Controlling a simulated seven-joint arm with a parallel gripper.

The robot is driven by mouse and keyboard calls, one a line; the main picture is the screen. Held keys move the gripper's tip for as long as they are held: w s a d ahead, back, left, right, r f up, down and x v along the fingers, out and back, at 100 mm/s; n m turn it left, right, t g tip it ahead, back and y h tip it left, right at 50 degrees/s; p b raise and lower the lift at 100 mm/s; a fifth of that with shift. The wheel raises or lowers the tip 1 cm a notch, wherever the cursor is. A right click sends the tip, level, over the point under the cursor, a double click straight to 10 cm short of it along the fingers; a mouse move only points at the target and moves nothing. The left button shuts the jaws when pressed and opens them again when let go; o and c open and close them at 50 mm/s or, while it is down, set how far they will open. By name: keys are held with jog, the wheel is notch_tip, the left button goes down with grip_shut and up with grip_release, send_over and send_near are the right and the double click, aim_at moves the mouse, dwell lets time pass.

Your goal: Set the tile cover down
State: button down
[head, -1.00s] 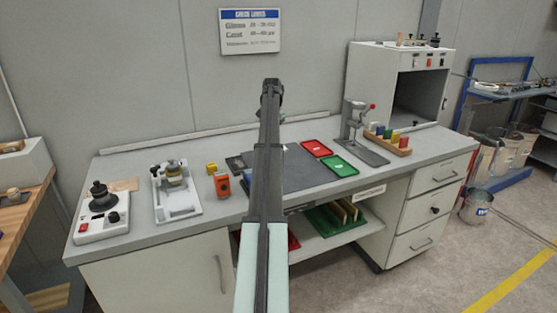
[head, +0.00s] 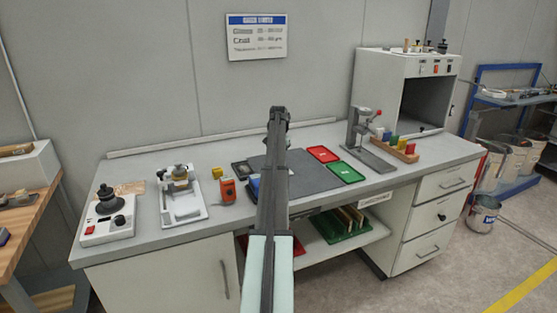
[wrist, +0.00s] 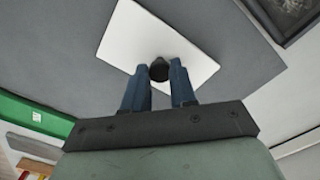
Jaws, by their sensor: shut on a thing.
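The tile cover (wrist: 185,48) is a white flat plate with a small round black knob in the wrist view. My gripper (wrist: 159,74) has its blue fingers on either side of the knob and is shut on it. The plate is over the dark grey mat (wrist: 232,35); I cannot tell whether it touches it. The mat (head: 315,178) lies on the bench there.
A red tray (head: 323,154) and a green tray (head: 347,172) lie on the mat's right side. A dark frame (head: 242,169) is at its left. An orange device (head: 227,190) and a white tray with a roller unit (head: 184,212) stand further left. A press stand (head: 368,150) is right.

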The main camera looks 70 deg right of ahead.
jog(key=shift+f, duration=0.2)
jog(key=c, duration=0.9)
grip_release()
notch_tip(320, 180, up, 12)
jog(key=shift+r, duration=0.2)
